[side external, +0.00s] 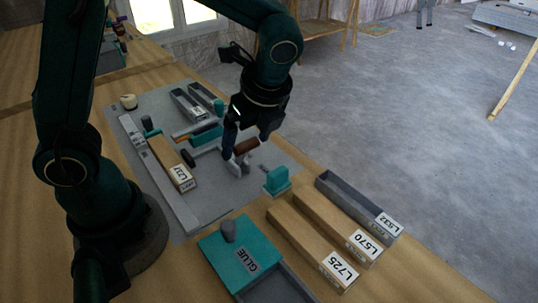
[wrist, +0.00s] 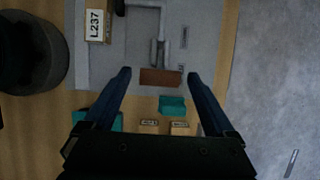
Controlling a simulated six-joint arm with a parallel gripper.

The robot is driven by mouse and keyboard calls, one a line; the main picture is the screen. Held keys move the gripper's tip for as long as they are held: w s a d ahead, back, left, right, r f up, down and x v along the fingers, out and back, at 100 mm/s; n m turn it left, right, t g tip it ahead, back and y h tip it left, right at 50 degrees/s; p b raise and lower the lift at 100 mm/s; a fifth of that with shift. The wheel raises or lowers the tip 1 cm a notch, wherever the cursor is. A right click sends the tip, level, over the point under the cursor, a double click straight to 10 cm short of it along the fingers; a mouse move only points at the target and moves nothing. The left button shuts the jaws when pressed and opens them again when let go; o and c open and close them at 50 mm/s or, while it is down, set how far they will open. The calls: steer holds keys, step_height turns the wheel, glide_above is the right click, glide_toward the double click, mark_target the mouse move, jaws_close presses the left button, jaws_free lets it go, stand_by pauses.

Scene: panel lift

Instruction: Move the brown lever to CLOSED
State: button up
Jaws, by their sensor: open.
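The brown lever (side external: 247,146) has a brown grip on a grey metal arm and stands on the grey panel (side external: 207,172). In the wrist view the brown lever (wrist: 160,77) lies crosswise, with its grey forked arm behind it toward the top. My gripper (wrist: 159,72) is open, with one finger on each side of the brown grip and a gap at both ends. In the side view my gripper (side external: 246,141) points down at the lever. Small labels on the panel beside the lever are too small to read.
A teal block (side external: 277,180) stands close to the lever. Wooden blocks marked L725 (side external: 311,241) and L570 (side external: 330,228), a grey tray L532 (side external: 358,205) and a teal GLUE box (side external: 232,250) lie toward the front. Block L237 (side external: 172,163) lies left of the lever.

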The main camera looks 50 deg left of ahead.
steer(key=shift+x, duration=2.35)
steer(key=shift+r, duration=0.1)
jaws_close()
